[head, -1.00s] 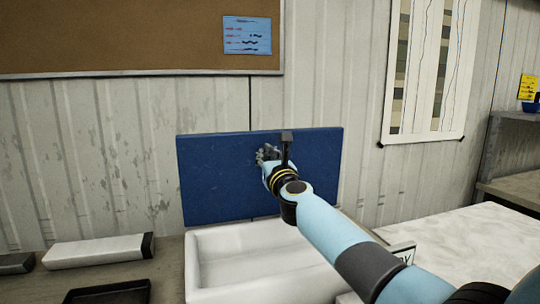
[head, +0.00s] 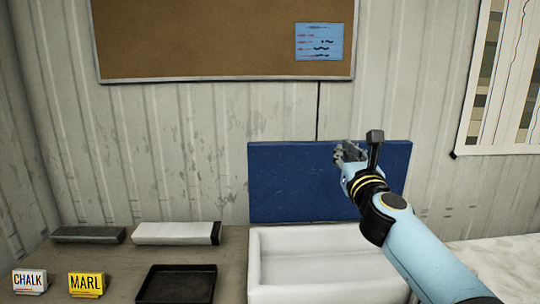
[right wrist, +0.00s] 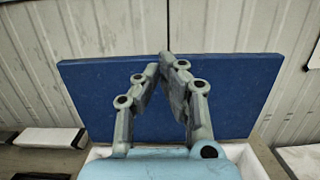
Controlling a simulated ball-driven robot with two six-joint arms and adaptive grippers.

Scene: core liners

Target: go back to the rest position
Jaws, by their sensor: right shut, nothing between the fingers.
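My right gripper (head: 348,154) is raised in front of the blue panel (head: 290,180) that stands behind the white basin. In the right wrist view my right gripper (right wrist: 165,62) has its fingertips together with nothing between them, and the blue panel (right wrist: 235,98) fills the space behind it. My right arm comes in from the lower right of the head view. My left gripper does not show in any view.
The white basin (head: 254,275) sits below the panel. To its left are a black tray (head: 150,287), a white-topped long box (head: 175,232), a dark green long box (head: 88,234), a CHALK sign (head: 29,281) and a MARL sign (head: 86,284). A cork board (head: 200,40) hangs on the wall.

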